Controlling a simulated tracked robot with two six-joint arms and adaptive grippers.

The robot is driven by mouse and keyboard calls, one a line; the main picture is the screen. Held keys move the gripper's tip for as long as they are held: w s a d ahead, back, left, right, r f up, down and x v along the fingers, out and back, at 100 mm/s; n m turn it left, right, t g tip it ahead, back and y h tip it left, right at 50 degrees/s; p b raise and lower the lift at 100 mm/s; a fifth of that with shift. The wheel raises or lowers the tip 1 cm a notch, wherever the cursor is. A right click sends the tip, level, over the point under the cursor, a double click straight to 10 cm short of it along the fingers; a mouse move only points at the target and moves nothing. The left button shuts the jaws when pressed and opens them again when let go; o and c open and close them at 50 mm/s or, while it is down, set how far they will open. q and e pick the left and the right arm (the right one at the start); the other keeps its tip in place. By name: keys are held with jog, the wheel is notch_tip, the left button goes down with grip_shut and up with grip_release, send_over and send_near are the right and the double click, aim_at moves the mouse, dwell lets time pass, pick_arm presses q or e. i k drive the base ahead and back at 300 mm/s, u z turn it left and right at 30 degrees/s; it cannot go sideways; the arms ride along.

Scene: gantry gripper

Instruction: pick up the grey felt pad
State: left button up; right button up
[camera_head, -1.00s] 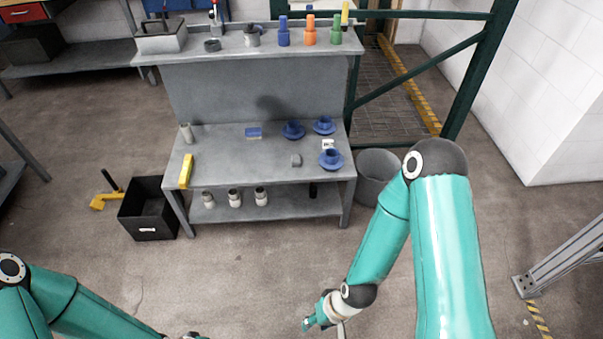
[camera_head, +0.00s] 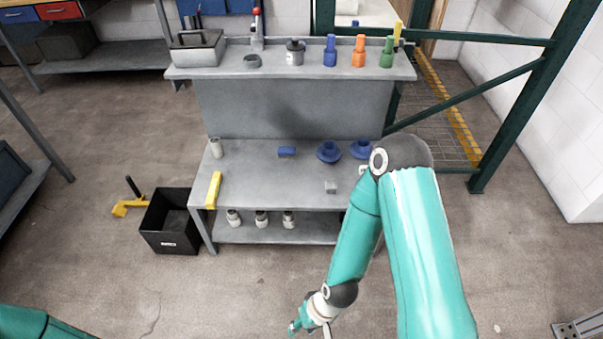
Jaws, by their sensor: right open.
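A small grey squarish piece (camera_head: 330,187), which looks like the grey felt pad, lies on the lower grey worktop (camera_head: 265,187), right of its middle. It is too small to make out its material. My right gripper (camera_head: 303,331) is open at the bottom of the view, low in front of the bench and well apart from the pad. The frame's lower edge partly cuts it off. Only a teal piece of my left arm shows in the lower left corner; its gripper is out of view.
Blue cup-like parts (camera_head: 328,152), a blue block (camera_head: 287,152), a yellow bar (camera_head: 214,190) and a grey cylinder (camera_head: 216,148) share the worktop. A black bin (camera_head: 170,222) stands left of the bench. Green frame posts (camera_head: 520,100) rise at right. The floor in front is clear.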

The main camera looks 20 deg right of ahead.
aim_at(330, 183)
jog(key=i, duration=1.1)
jog(key=z, duration=0.4)
